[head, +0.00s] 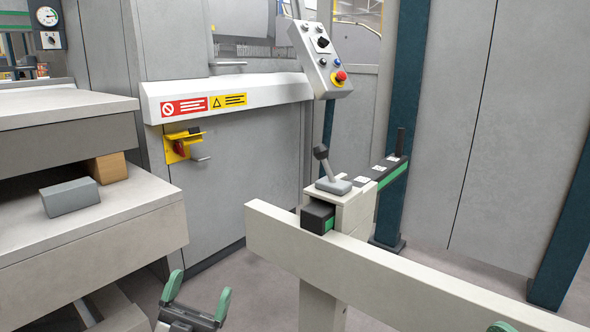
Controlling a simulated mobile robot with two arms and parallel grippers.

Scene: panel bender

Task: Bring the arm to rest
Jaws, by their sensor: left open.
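My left gripper (198,294) shows at the bottom of the head view, left of the middle. Its two green-tipped fingers stand apart with nothing between them. It is in front of the beige rail's left end and right of the grey shelf unit, apparently touching neither. A small green tip at the bottom edge, right of the middle, looks like a fingertip of my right gripper (502,327). The rest of that gripper is out of the picture.
A beige rail (400,280) crosses the right foreground, with a lever (325,165) on its post. A grey block (70,197) and a wooden block (108,168) lie on the left shelf (120,215). A control panel (322,60) with a red button is behind. Floor shows between shelf and rail.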

